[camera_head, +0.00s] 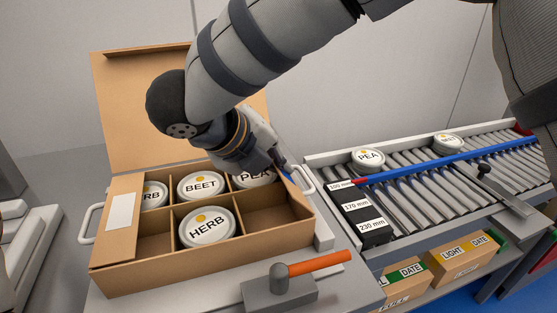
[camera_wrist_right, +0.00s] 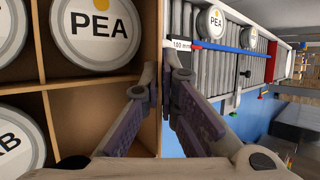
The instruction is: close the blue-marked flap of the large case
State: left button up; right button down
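The large case (camera_head: 150,283) is an open cardboard box on the bench, its tall lid (camera_head: 125,110) upright at the back. Its right-hand flap (camera_head: 297,198) stands up along the right side; a small bluish patch shows near its far end, partly hidden by my gripper. My right gripper (camera_head: 275,165) is at this flap. In the right wrist view its two fingers (camera_wrist_right: 164,80) are close together, one on each side of the thin tan flap edge, and look shut on it. A left flap (camera_head: 120,222) with a white label lies folded inward. My left gripper is not in view.
Tubs marked BEET (camera_head: 201,186), HERB (camera_head: 206,227) and PEA (camera_head: 252,178) sit in the case's compartments. A roller conveyor (camera_head: 420,178) with a blue rail runs at the right.

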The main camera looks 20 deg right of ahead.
dwell(0.5)
jog(key=c, duration=1.9)
grip_release()
jog(key=shift+a, duration=0.1)
jog(key=v, duration=1.2)
jog(key=shift+f, duration=0.1)
